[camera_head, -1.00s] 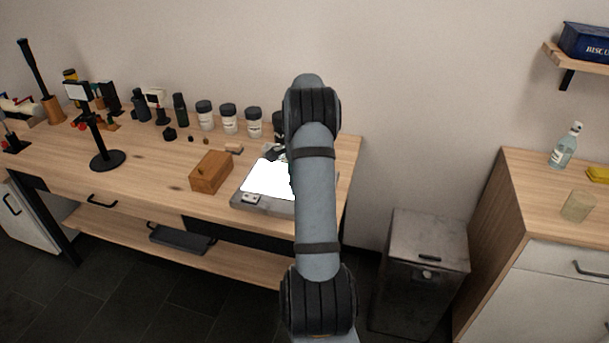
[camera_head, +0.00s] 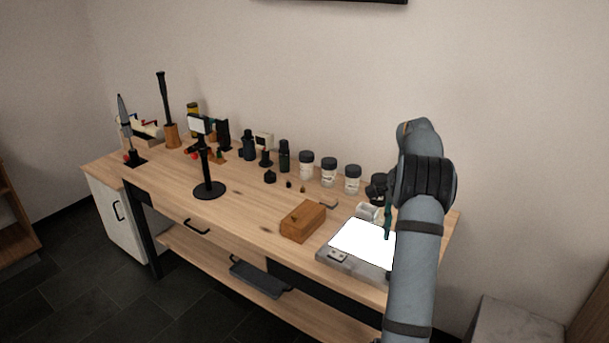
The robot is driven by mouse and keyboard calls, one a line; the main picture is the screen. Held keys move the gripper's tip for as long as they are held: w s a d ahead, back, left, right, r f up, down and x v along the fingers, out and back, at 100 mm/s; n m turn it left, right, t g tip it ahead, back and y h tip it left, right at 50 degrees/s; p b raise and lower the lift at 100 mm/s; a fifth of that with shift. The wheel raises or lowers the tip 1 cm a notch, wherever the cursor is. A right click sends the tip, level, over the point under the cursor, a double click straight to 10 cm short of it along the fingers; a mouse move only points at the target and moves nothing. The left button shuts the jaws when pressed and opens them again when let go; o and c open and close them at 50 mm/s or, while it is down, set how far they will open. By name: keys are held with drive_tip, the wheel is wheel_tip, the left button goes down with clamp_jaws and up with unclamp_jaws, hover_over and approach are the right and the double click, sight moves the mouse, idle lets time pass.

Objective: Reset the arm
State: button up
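My arm (camera_head: 415,255) rises at the right of the head view, with a grey link and a black joint, over the right end of the wooden workbench (camera_head: 262,205).
A wooden box (camera_head: 303,221) sits left of the panel. Several white jars with dark lids (camera_head: 329,172) and dark bottles (camera_head: 284,156) line the back. A black stand (camera_head: 208,190) stands farther left. The bench front between stand and box is mostly clear.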

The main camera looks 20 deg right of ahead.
wheel_tip(320, 180, down, 12)
drive_tip(key=shift+r, duration=0.1)
idle(0.4)
idle(0.3)
